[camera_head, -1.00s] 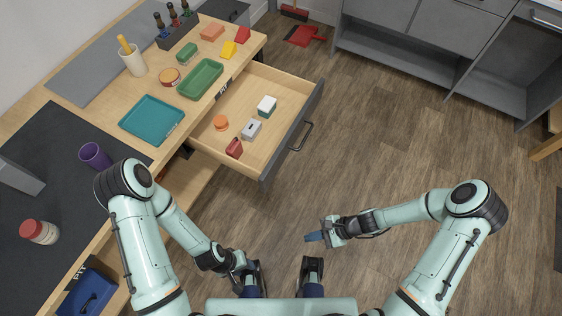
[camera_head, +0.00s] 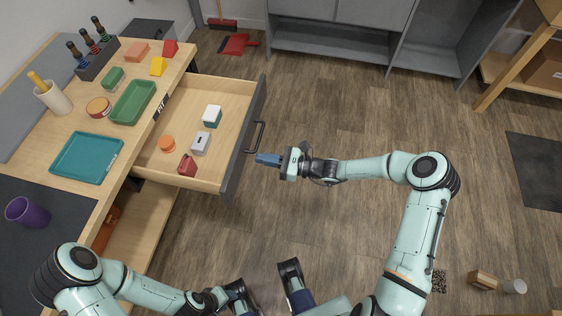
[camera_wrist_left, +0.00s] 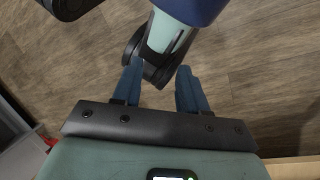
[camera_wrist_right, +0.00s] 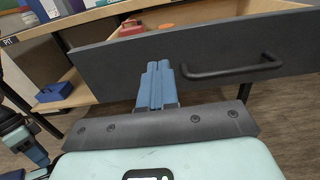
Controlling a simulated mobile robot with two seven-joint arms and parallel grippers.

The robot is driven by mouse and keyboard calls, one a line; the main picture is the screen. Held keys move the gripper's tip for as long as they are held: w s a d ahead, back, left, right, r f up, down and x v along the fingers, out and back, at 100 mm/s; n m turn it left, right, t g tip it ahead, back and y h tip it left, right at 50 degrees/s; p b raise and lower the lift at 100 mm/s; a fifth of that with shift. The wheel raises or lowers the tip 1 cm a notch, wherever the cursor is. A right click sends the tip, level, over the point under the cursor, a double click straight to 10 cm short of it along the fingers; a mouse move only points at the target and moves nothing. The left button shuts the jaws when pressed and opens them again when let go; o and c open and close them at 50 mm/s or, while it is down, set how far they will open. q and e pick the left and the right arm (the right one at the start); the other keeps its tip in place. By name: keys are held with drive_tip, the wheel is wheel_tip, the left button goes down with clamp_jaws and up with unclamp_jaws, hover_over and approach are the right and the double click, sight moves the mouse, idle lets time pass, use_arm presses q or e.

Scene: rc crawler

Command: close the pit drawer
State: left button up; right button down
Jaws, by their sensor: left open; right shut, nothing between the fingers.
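The pit drawer (camera_head: 222,110) stands pulled out of the wooden workbench, its dark grey front (camera_head: 243,140) facing right. Its black bar handle (camera_head: 256,137) also shows in the right wrist view (camera_wrist_right: 232,70). My right gripper (camera_head: 262,159) is shut and empty, its blue fingers pointing at the drawer front, close to the near side of the handle. In the right wrist view the fingertips (camera_wrist_right: 157,68) overlap the front left of the handle; I cannot tell whether they touch it. My left gripper (camera_wrist_left: 160,85) is open and empty, low near my base.
In the drawer lie a white-and-green box (camera_head: 212,115), a grey block (camera_head: 200,143), an orange disc (camera_head: 167,144) and a red item (camera_head: 187,165). Trays, a cup and tools stand on the bench.

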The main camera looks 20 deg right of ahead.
sight(240, 155)
drive_tip(key=x, duration=0.4)
drive_tip(key=shift+w+a+b, duration=0.15)
drive_tip(key=shift+a+b, duration=0.1)
drive_tip(key=shift+b, duration=0.1)
use_arm(q)
drive_tip(key=shift+w+a+f, duration=0.35)
drive_tip(key=shift+w+f, duration=0.2)
drive_tip(key=shift+w, duration=0.15)
use_arm(e)
drive_tip(key=shift+a, duration=0.1)
